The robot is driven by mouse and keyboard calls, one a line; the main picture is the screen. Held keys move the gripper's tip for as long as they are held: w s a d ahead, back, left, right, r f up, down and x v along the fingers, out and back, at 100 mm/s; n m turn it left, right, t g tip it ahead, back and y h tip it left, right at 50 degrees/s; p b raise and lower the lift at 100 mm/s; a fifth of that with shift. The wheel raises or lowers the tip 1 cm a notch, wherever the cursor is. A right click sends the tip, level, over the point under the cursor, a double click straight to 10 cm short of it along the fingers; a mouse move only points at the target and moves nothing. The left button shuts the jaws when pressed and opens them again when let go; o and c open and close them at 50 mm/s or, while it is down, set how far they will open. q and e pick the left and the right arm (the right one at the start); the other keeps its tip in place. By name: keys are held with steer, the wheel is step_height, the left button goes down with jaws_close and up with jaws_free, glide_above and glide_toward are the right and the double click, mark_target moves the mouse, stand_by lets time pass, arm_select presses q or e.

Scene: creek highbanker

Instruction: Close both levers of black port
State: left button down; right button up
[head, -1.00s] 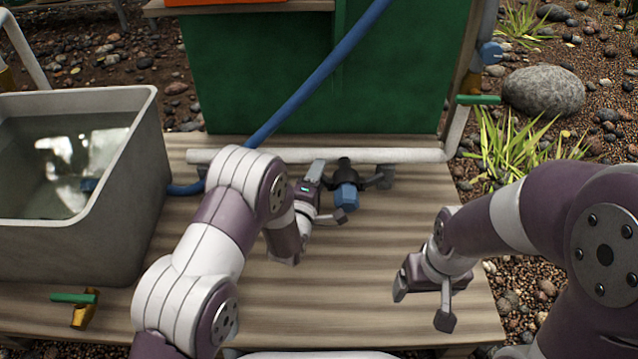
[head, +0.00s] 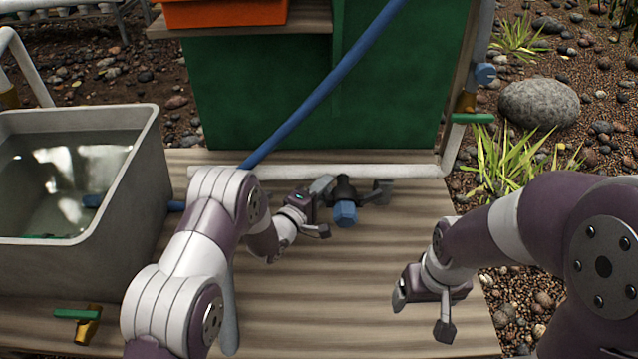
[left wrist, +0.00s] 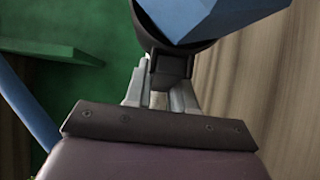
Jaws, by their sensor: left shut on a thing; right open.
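The black port (head: 344,188) lies on the wooden deck in front of the white pipe, with a blue fitting (head: 345,214) in its near end. Its right lever (head: 382,190) sticks out to the right, with no gripper on it. My left gripper (head: 318,201) is at the port's left side, shut on what looks like the left lever, whose outline I cannot separate from the fingers. The left wrist view shows the fingers (left wrist: 160,98) close against the black port (left wrist: 180,62) under the blue fitting (left wrist: 215,15). My right gripper (head: 422,312) is open and empty, nearer and to the right.
A grey water tub (head: 140,165) stands on the deck's left. A brass valve with a green handle (head: 77,315) is at the front left. A blue hose (head: 320,85) crosses the green box (head: 260,95) behind the white pipe (head: 410,171). The deck (head: 300,315) in front of the port is clear.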

arm_select(q)
steer(key=shift+d+m+g+h, duration=0.1)
steer(key=shift+m+g+h, duration=0.2)
steer(key=shift+h, duration=0.1)
steer(key=c, duration=1)
jaws_free()
steer(key=shift+c, duration=0.2)
steer(key=shift+s, duration=0.1)
steer(key=shift+p+v, duration=3.95)
steer(key=shift+v, duration=2.35)
